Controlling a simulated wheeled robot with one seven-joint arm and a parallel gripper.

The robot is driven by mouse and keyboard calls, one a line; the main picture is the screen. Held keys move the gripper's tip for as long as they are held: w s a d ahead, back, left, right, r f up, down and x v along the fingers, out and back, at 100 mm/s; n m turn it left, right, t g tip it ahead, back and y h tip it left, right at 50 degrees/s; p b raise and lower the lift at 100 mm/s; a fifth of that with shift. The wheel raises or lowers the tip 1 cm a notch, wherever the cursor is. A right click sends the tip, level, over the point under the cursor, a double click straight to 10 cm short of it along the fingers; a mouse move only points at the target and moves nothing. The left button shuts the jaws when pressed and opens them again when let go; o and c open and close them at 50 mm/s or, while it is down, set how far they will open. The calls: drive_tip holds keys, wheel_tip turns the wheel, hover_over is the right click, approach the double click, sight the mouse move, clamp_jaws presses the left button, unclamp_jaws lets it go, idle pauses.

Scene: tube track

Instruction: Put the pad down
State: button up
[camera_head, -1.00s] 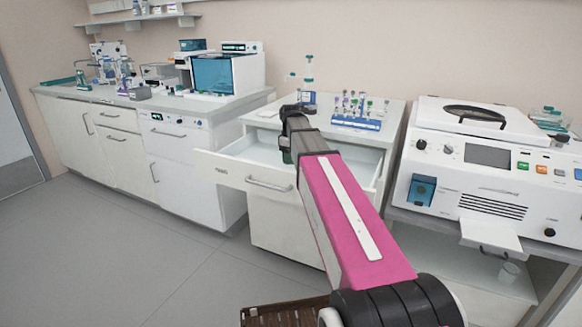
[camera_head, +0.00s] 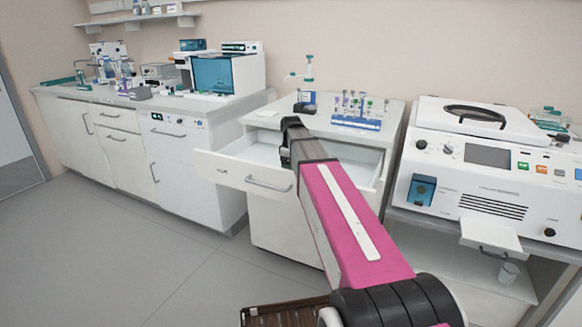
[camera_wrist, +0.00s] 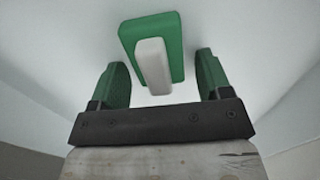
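The pad (camera_wrist: 172,33) is a green block with a pale grey bar (camera_wrist: 153,68) on it. In the wrist view it is just ahead of my gripper against a white surface that looks like the drawer's inside. My gripper (camera_wrist: 162,78) has its two green fingers spread wide, one on each side of the bar, with clear gaps on both sides. In the head view my gripper (camera_head: 287,158) is low at the open white drawer (camera_head: 240,177). The pad is hidden there.
A white machine with a screen (camera_head: 490,156) is at the right. A long counter with instruments runs left. The floor at left is clear.

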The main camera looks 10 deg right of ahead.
drive_tip(key=shift+r, duration=0.1)
wheel_tip(320, 180, up, 12)
idle(0.8)
idle(1.1)
